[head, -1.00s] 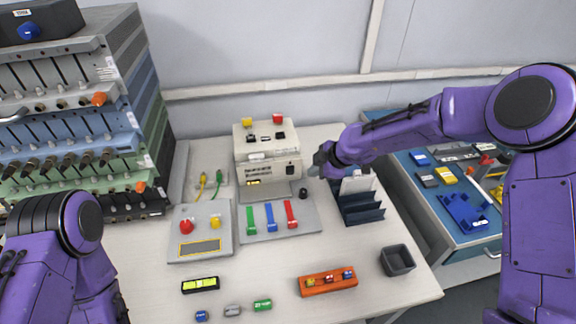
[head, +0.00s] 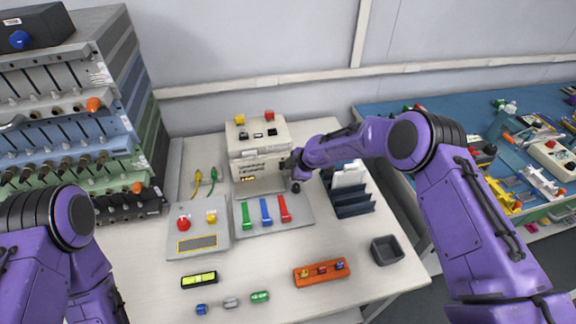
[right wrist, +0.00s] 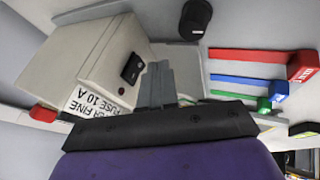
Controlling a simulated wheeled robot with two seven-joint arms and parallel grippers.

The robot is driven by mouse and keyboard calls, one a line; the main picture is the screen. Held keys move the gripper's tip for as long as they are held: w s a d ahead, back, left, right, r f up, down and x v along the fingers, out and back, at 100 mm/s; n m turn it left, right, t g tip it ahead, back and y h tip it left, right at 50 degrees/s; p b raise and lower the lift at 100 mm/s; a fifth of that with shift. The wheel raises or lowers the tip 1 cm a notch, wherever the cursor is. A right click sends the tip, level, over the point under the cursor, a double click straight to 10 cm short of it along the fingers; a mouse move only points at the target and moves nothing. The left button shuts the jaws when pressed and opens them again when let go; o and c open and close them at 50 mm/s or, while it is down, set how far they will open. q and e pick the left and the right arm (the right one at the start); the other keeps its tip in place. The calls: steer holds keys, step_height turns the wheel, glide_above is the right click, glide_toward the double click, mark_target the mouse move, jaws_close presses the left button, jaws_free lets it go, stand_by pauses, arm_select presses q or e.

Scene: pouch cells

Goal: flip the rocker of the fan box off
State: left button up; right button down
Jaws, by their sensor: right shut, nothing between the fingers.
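The cream box (head: 245,150) stands at the back of the table with small parts on its top. In the right wrist view the box (right wrist: 85,55) shows a black rocker (right wrist: 131,68) on one face, with a small red dot below it and a printed fuse label beside it. I cannot tell which way the rocker is tipped. My right gripper (head: 290,164) is shut and empty at the right end of the box front, hiding the rocker in the head view. Its fingertips (right wrist: 158,66) appear just beside the rocker; contact is unclear. My left gripper is out of view.
A black knob (head: 296,187) stands close below my right gripper. Green, blue and red levers (head: 265,211) lie in front of the box. A dark rack (head: 352,207) stands to the right. A panel with red and yellow buttons (head: 198,249) is at left.

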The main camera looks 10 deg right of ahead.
steer(key=shift+w+f, duration=0.15)
steer(key=shift+w, duration=0.75)
steer(key=f+b, duration=0.1)
steer(key=b, duration=0.1)
steer(key=shift+w+d+f+b, duration=0.15)
steer(key=shift+w+b, duration=0.05)
steer(key=shift+b, duration=0.15)
steer(key=shift+r+p, duration=0.5)
steer(key=shift+r, duration=0.15)
steer(key=shift+r+t, duration=0.3)
steer(key=shift+r, duration=0.45)
